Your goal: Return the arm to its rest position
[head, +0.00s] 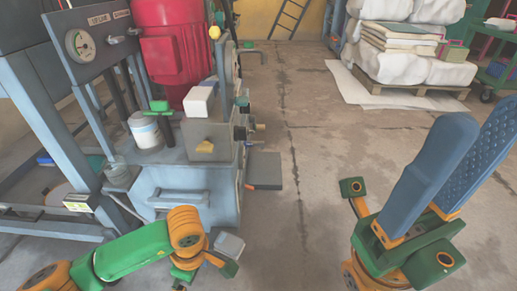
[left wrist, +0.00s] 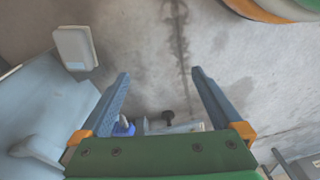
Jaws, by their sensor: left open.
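My left arm (head: 135,250) comes in from the lower left of the head view, bent low in front of the press. Its fingers do not show clearly there. In the left wrist view my left gripper (left wrist: 160,72) is open, its two blue fingers well apart with nothing held between them. The tips lie over the concrete floor, with the press's blue side at left. My right gripper (head: 480,115) is at the right of the head view, over bare floor. Its two blue fingers point up and away, with an empty gap between them.
The blue-grey press (head: 190,190) with a red motor (head: 172,50) stands at left, close to my left arm. A white tub (head: 146,132) sits on it. A pallet (head: 410,88) of white sacks stands at the back right.

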